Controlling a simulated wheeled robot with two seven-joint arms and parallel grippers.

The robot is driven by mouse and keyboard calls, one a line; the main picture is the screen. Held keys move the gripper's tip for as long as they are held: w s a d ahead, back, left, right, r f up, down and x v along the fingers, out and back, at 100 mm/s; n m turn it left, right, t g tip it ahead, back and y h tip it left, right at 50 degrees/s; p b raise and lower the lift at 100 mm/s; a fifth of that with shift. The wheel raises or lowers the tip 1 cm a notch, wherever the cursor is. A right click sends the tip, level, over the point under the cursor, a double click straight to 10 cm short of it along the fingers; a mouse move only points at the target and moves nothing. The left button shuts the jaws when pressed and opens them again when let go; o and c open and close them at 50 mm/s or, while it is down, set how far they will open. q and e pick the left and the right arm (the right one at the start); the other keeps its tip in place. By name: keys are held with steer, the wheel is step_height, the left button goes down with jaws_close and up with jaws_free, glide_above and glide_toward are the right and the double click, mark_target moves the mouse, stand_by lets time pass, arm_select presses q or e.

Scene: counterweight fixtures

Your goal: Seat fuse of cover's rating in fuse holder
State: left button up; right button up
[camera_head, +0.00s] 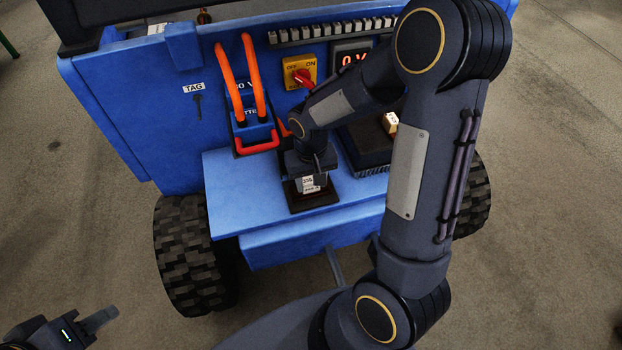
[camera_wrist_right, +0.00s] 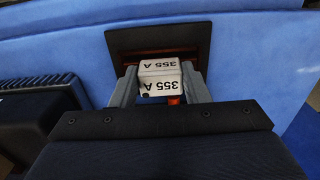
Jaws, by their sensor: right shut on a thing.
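A white fuse (camera_wrist_right: 158,82) marked "355 A" on two faces sits between the fingers of my right gripper (camera_wrist_right: 160,88), which is shut on it. The fuse holder (camera_wrist_right: 195,38) is a dark square with copper-coloured parts, directly beyond the fuse; I cannot tell whether the fuse is seated. In the head view the holder's dark base (camera_head: 318,202) lies on the blue shelf under my right gripper (camera_head: 312,178), and a small white label shows there. My left gripper (camera_head: 98,320) is at the bottom left, far from the cart; its opening is unclear. The cover's rating is not readable.
A dark tray (camera_head: 362,150) with a pale block (camera_head: 390,122) stands right of the holder, partly behind my right arm. A red-handled lever (camera_head: 258,145), orange cables (camera_head: 252,65), and a yellow switch (camera_head: 300,72) are on the blue panel. The shelf's left part (camera_head: 225,180) is clear.

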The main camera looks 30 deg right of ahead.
steer(key=shift+f+b, duration=0.35)
steer(key=shift+f, duration=0.15)
steer(key=o, duration=0.9)
step_height(320, 180, up, 8)
steer(key=shift+f+p, duration=0.25)
steer(key=shift+p, duration=0.75)
steer(key=shift+r, duration=0.15)
steer(key=shift+r, duration=0.1)
